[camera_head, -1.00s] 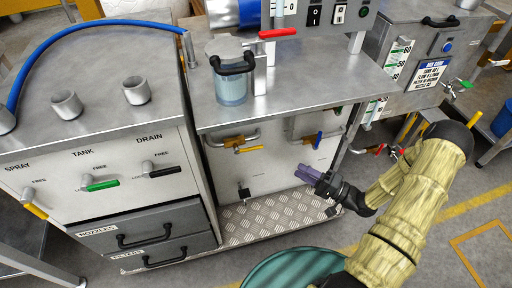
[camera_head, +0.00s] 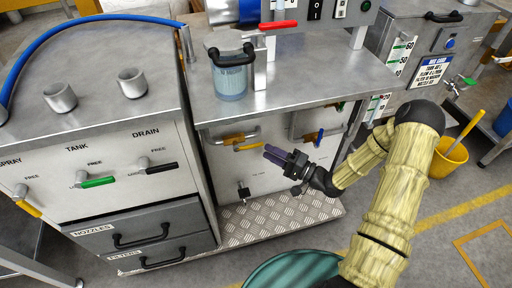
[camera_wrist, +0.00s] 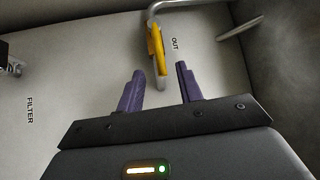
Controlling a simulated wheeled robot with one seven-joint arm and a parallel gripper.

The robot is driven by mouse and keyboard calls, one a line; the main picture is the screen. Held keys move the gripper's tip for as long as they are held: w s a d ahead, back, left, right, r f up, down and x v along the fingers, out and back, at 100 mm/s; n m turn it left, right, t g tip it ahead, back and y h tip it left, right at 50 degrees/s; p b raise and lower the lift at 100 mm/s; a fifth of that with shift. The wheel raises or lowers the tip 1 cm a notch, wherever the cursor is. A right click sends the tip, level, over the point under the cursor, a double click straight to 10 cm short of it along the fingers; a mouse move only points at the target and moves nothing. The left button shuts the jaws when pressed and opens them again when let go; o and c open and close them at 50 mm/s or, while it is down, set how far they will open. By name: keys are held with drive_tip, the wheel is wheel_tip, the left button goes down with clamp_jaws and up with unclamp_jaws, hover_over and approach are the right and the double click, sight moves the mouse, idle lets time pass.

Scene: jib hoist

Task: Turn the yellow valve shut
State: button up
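The yellow valve (camera_head: 248,147) is on a bent metal pipe on the pale panel under the bench. Its lever points to the right in the head view. In the wrist view the yellow valve (camera_wrist: 156,48) is beside the label OUT, with its lever pointing toward my gripper. My gripper (camera_head: 269,153) is just right of the lever in the head view. In the wrist view my gripper (camera_wrist: 160,69) has its two purple fingers apart, one on each side of the lever's end. I cannot tell whether either finger touches it.
A blue-handled valve (camera_head: 318,138) is on another pipe to the right. The bench top (camera_head: 300,88) overhangs the panel. A chequered metal shelf (camera_head: 270,222) lies below. A cabinet (camera_head: 105,155) with several levers stands left. A label FILTER (camera_wrist: 29,111) is on the panel.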

sight(256, 144)
drive_tip(key=b+x, duration=0.1)
drive_tip(key=x, duration=0.5)
clamp_jaws()
